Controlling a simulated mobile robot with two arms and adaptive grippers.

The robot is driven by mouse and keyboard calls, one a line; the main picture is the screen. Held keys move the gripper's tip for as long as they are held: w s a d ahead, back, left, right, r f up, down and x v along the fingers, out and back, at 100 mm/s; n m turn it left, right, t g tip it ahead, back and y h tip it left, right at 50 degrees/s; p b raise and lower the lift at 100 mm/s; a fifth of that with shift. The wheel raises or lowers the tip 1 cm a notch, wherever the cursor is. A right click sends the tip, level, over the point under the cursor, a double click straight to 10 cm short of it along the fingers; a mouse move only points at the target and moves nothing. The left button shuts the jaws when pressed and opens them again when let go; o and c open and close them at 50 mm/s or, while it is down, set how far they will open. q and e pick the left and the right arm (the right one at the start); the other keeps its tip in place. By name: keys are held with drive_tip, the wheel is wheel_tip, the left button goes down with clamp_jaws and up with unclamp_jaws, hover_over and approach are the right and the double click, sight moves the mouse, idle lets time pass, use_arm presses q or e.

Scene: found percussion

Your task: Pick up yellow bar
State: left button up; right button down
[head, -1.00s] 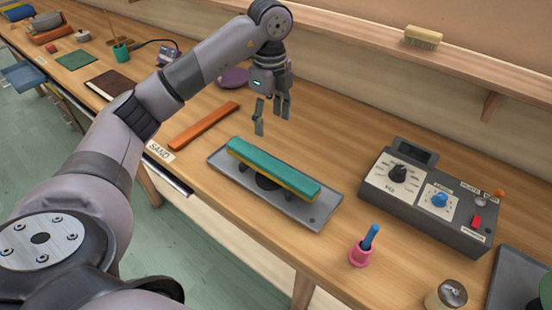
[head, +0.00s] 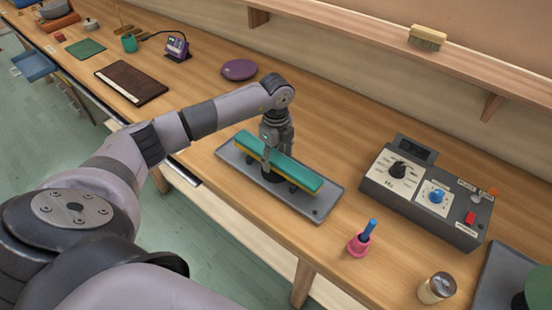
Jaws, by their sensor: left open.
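The yellow bar (head: 303,188) shows as a thin strip under a teal bar (head: 299,175). The two lie lengthwise together over a dark support on a grey tray (head: 318,211). My left gripper (head: 268,165) points down at the middle of this stack. Its fingers are open and reach down to the bars, with one finger in front of the teal face. The far finger is mostly hidden, so I cannot tell whether either touches. My right gripper is not in view.
A grey control box (head: 425,207) with knobs stands to the right. A pink holder (head: 359,244) with a blue handle and a metal-topped jar (head: 437,288) stand near the front edge. A purple disc (head: 239,70) lies behind. A shelf (head: 380,38) runs above the back.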

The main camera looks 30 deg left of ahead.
use_arm(q)
drive_tip(key=shift+s+f, duration=0.1)
drive_tip(key=shift+f, duration=0.35)
drive_tip(key=c, duration=1.4)
